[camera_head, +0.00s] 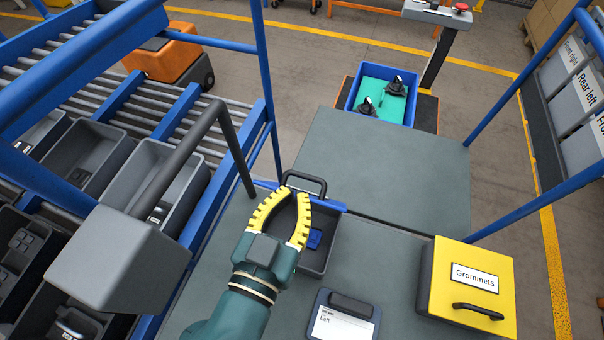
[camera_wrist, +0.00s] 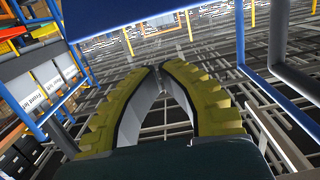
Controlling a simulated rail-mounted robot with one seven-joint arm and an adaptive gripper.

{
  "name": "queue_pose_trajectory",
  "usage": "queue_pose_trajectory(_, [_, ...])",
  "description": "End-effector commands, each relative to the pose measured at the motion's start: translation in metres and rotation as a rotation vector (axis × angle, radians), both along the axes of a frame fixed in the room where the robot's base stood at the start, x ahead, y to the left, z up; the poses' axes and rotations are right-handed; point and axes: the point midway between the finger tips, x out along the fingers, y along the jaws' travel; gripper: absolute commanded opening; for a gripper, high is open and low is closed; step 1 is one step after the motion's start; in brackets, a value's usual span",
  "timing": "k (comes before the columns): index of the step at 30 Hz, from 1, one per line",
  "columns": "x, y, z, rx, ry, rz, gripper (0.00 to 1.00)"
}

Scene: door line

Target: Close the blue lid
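The blue lid (camera_head: 333,206) shows in the head view as a narrow blue strip at the back edge of a grey open bin (camera_head: 318,262). It appears raised, nearly edge-on. A dark loop handle (camera_head: 304,178) stands just beyond it, apparently the lid's. A small blue item (camera_head: 314,238) lies inside the bin. My gripper (camera_head: 291,193) is over the bin's left side, overlapping the lid and the handle's lower left in view. Its yellow fingertips meet in the wrist view (camera_wrist: 160,68), with nothing visible between them. Contact with the lid cannot be told. A blue surface (camera_wrist: 150,12) fills the top of the wrist view.
A yellow box labelled Grommets (camera_head: 472,270) stands at right on the grey bench (camera_head: 385,275). A dark-handled label holder (camera_head: 343,318) is in front. A blue tray (camera_head: 384,92) with black parts stands behind. Blue posts and a roller rack (camera_head: 190,115) border the left.

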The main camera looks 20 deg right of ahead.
Motion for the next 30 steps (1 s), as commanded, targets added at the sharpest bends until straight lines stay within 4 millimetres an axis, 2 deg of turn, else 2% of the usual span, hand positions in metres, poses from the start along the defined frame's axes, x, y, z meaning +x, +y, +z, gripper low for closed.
queue_pose_trajectory(1, [0.005, -0.007, 0.021, 0.031, 0.03, -0.01, 0.0])
queue_pose_trajectory(3, [0.014, -0.017, 0.032, 0.097, 0.107, -0.02, 0.0])
queue_pose_trajectory(9, [0.032, -0.033, 0.038, 0.265, 0.319, -0.009, 0.0])
queue_pose_trajectory(17, [0.044, -0.043, 0.017, 0.303, 0.372, 0.002, 0.0])
queue_pose_trajectory(29, [0.1, -0.088, -0.029, 0.303, 0.369, 0.001, 0.0])
queue_pose_trajectory(30, [0.095, -0.083, -0.033, 0.302, 0.372, 0.006, 0.0])
